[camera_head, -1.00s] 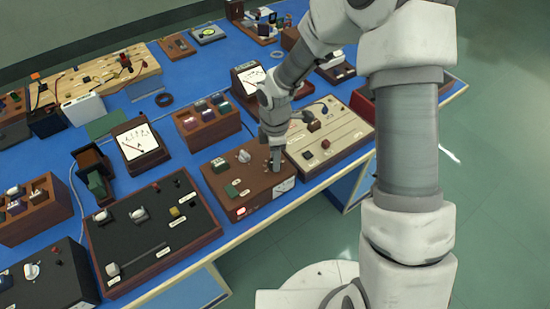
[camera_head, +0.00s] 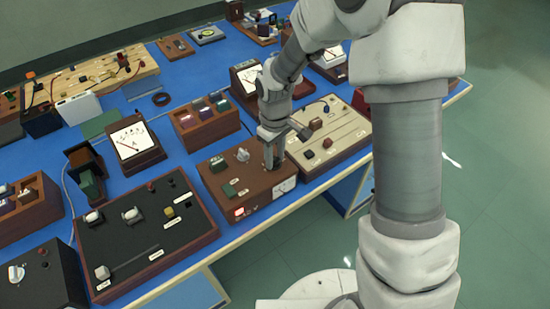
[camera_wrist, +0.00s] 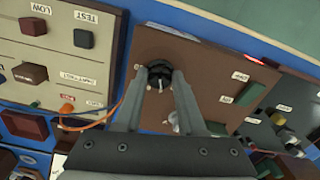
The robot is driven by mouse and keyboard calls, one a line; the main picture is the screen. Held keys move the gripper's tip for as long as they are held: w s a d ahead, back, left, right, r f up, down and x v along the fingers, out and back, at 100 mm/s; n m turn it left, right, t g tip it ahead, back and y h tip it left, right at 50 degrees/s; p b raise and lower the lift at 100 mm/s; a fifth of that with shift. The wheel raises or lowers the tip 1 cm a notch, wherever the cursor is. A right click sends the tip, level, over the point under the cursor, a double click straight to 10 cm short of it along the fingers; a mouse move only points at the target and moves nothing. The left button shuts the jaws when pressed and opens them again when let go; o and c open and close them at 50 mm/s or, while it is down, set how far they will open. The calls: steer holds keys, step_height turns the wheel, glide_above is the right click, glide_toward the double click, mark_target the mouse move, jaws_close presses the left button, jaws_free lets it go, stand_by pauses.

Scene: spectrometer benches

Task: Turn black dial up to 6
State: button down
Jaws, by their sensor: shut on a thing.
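The black dial (camera_wrist: 158,76) is on the top face of a brown wooden box (camera_wrist: 200,62) in the wrist view, with a pale mark on it. My gripper (camera_wrist: 161,82) is shut on the dial, one finger on each side. In the head view my gripper (camera_head: 269,166) reaches down to the right part of the brown box (camera_head: 216,182), and hides the dial there. The scale numbers around the dial cannot be read.
A grey knob (camera_head: 243,155) and a dark green block (camera_head: 230,189) are on the same box. A cream panel with knobs (camera_head: 335,142) stands close on the right, a black panel (camera_head: 140,240) at the front left. A wooden rack (camera_head: 205,131) stands behind.

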steer(key=m+b, duration=0.1)
steer(key=m, duration=0.3)
steer(key=shift+m, duration=0.3)
steer(key=shift+m+b, duration=0.35)
steer(key=shift+m, duration=1.55)
steer(key=c, duration=0.5)
jaws_free()
step_height(320, 180, up, 18)
steer(key=p, duration=0.1)
steer(key=shift+f+p, duration=0.25)
steer(key=shift+p, duration=0.15)
